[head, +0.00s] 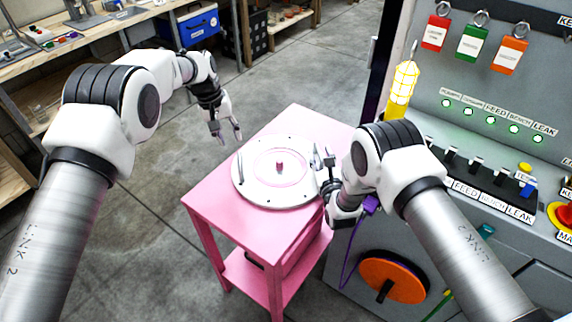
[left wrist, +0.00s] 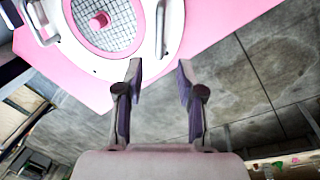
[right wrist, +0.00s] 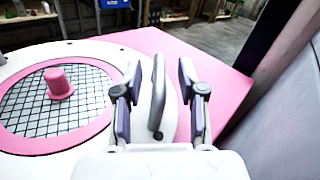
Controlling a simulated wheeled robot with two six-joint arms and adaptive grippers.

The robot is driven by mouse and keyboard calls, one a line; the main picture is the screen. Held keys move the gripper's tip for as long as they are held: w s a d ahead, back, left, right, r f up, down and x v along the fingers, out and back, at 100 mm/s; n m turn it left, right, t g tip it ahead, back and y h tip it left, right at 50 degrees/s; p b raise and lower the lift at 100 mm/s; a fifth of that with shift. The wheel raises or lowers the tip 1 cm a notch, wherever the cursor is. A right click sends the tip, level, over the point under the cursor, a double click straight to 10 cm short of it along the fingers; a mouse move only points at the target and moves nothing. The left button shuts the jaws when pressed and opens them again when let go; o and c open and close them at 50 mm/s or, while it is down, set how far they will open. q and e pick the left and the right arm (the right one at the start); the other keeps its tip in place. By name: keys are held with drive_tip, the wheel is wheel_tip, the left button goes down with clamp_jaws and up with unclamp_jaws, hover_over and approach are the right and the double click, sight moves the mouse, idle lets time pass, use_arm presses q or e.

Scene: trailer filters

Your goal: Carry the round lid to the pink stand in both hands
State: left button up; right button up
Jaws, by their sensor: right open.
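The round white lid (head: 258,190) lies flat on the pink stand (head: 208,205). It has a pink-ringed mesh window, a pink knob (head: 280,167) and a metal handle on each side. My left gripper (head: 226,133) is open and empty, apart from the lid, beyond its left edge; the near handle (left wrist: 161,28) shows ahead of its fingers in the left wrist view. My right gripper (head: 324,160) is open at the lid's right side. In the right wrist view the right handle (right wrist: 158,92) appears between its open fingers, not clamped; contact cannot be told.
A grey control panel (head: 465,95) with tags, switches and an orange wheel (head: 393,278) stands close on the right. A yellow lamp (head: 402,85) hangs near my right arm. A wooden workbench (head: 75,40) is at the back left. The floor left of the stand is clear.

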drive_tip(key=shift+s, duration=0.25)
use_arm(q)
drive_tip(key=shift+a+r, duration=0.25)
drive_tip(key=shift+r, duration=1)
use_arm(e)
drive_tip(key=s+d, duration=0.1)
drive_tip(key=s, duration=1)
drive_tip(key=shift+s+d, duration=0.25)
use_arm(q)
wheel_tip(320, 180, up, 7)
drive_tip(key=a+p, duration=0.1)
drive_tip(key=p, duration=0.5)
drive_tip(key=shift+s+a, duration=0.15)
drive_tip(key=shift+a, duration=0.05)
use_arm(e)
wheel_tip(320, 180, up, 6)
drive_tip(key=shift+r, duration=0.25)
use_arm(q)
drive_tip(key=shift+p, duration=0.3)
